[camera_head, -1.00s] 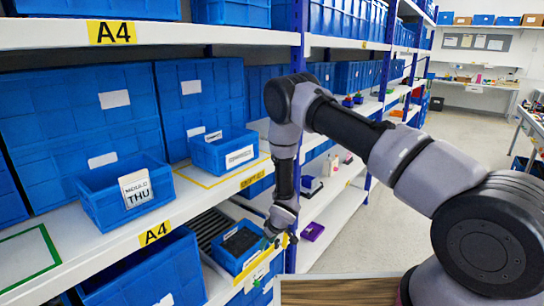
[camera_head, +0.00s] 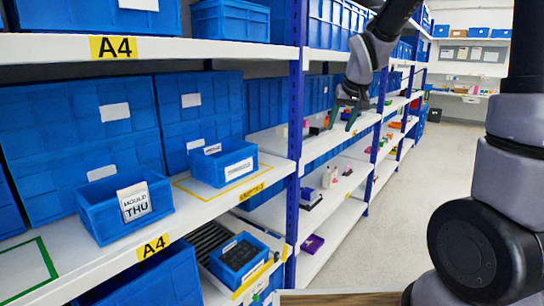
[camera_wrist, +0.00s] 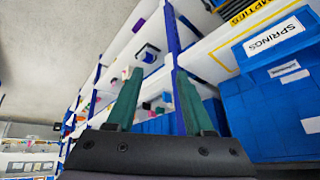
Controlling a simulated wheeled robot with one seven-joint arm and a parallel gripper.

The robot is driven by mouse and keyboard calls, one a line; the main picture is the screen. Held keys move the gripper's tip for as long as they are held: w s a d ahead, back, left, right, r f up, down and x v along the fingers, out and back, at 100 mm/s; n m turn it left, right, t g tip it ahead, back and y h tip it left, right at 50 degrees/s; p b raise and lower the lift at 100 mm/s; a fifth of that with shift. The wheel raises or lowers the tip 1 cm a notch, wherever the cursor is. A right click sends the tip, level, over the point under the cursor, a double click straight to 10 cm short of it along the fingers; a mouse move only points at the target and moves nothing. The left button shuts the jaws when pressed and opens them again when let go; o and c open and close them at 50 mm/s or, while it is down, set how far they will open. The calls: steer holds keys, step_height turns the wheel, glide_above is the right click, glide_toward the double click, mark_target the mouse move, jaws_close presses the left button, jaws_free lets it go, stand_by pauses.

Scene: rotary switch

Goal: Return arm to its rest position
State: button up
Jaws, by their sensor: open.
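My gripper (camera_head: 346,112) is open and empty in the head view, pointing down in front of the far shelves, right of the blue upright post. Its two green fingers are apart with nothing between them; they also show in the wrist view (camera_wrist: 158,100). My arm rises out of the top of the head view and comes down again on the right. No rotary switch can be made out in either view.
A lower blue bin (camera_head: 240,258) holds dark round parts. The aisle floor (camera_head: 400,200) is clear.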

steer(key=s+d+r+m, duration=0.1)
steer(key=s+r, duration=0.2)
steer(key=s, duration=0.4)
steer(key=s+d+r+m, duration=0.1)
steer(key=s+d+r, duration=0.1)
steer(key=s, duration=0.6)
steer(key=s+d+r+m+t+y, duration=0.1)
steer(key=s+r, duration=0.4)
steer(key=s, duration=0.3)
steer(key=shift+s+d+m, duration=0.2)
steer(key=shift+d+m, duration=0.1)
stand_by(0.3)
